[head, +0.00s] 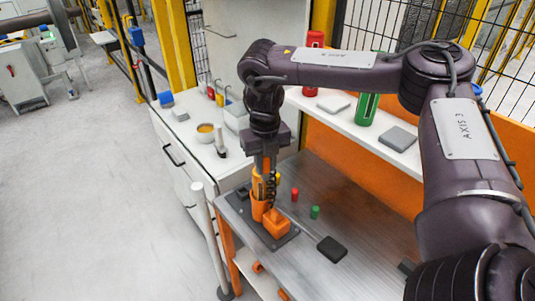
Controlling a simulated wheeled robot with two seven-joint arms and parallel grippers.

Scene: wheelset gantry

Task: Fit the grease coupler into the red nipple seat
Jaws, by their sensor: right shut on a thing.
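My right gripper (265,172) points down over the near left end of the grey workbench (345,210). It is shut on a slim orange piece, which I take to be the grease coupler (257,186). That piece is upright at an orange cylindrical holder (259,208); whether it is still inside it I cannot tell. A dark coil hangs beside it. The small red peg-like seat (294,194) stands on the bench to the right of the gripper, apart from it. A green one (315,212) and a yellow one (277,178) stand nearby. My left gripper is not in view.
An orange block (276,223) sits on the dark base plate beside the holder. A black pad (332,249) lies on the bench. A shelf behind holds a green canister (367,108), a red one (314,42) and grey pads. A white post (210,240) stands at the bench's left.

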